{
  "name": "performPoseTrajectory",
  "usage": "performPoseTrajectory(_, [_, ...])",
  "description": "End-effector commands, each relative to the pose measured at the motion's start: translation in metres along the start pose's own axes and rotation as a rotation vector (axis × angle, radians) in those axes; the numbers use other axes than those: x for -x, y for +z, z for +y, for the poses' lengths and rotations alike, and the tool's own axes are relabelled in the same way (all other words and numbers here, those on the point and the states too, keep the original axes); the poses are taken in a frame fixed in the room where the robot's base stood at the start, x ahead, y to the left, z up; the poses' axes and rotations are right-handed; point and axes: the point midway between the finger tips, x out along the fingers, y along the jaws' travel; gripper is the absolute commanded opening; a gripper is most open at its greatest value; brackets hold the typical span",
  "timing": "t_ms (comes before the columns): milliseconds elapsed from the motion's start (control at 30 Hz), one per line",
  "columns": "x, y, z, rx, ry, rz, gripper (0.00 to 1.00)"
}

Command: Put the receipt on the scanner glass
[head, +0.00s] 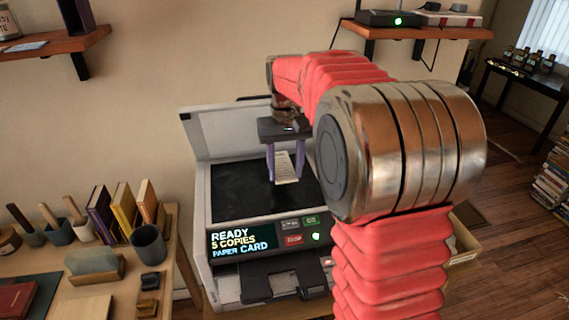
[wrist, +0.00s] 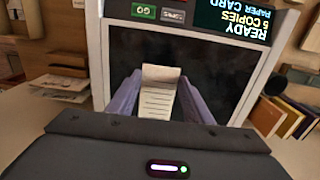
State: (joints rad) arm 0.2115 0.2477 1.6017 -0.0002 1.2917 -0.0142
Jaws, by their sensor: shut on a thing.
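The receipt (head: 286,167) is a small white slip with printed lines. It also shows in the wrist view (wrist: 157,100), with its far end curled. My gripper (head: 285,178) is shut on it, with one purple finger on each side. In the head view my gripper is over the scanner glass (head: 237,190), a dark pane in a grey copier whose lid (head: 235,130) stands open. The glass also lies behind the receipt in the wrist view (wrist: 205,75). I cannot tell whether the receipt touches the glass. My arm hides the copier's right side.
The copier's front panel (head: 265,238) reads "READY 5 COPIES PAPER CARD". A desk at left holds books (head: 123,208), a dark cup (head: 148,244) and a card holder (head: 93,265). Shelves hang on the wall at both sides. Stacked books (head: 553,180) stand on the floor at right.

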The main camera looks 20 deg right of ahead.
Motion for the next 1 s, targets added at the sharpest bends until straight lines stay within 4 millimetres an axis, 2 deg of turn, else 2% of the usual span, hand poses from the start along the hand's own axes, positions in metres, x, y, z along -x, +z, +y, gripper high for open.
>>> performPoseTrajectory(500, [-0.041, 0.0, 0.001, -0.001, 0.0, 0.0, 0.22])
performPoseTrajectory(1000, [-0.047, 0.0, 0.001, -0.003, 0.0, 0.001, 0.22])
